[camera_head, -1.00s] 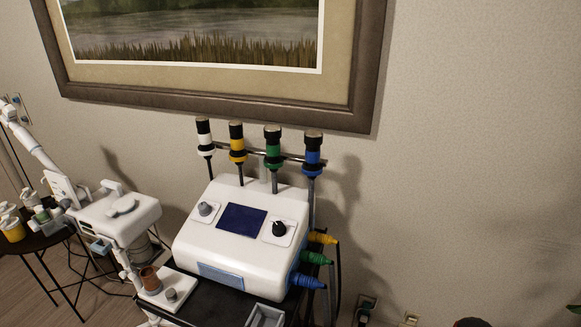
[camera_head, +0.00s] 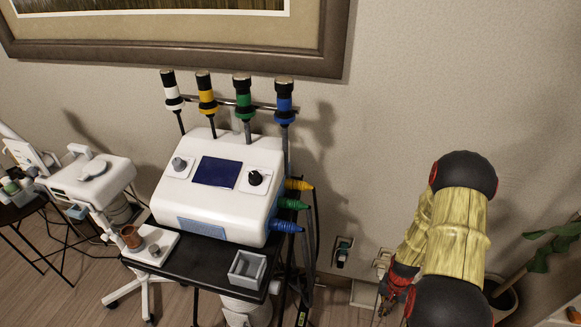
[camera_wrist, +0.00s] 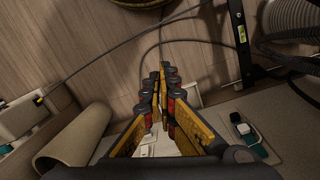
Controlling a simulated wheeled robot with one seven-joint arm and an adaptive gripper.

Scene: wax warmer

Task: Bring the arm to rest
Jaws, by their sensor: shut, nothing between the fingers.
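My gripper (camera_wrist: 162,92) shows in the wrist view with its yellow, black and red fingers together and nothing between them. It points down along the wall toward the wooden floor. In the head view my arm is at the right, bent, and my gripper (camera_head: 384,298) hangs low near the wall outlets, small and partly hidden by my arm. It is apart from the white machine and touches nothing that I can make out.
A white machine (camera_head: 219,187) with colored handpieces stands on a black cart (camera_head: 186,276) left of my arm. A grey tray (camera_head: 248,269) sits on the cart. A potted plant (camera_head: 560,245) is at the right. Wall sockets (camera_head: 343,252) and cables are near the gripper.

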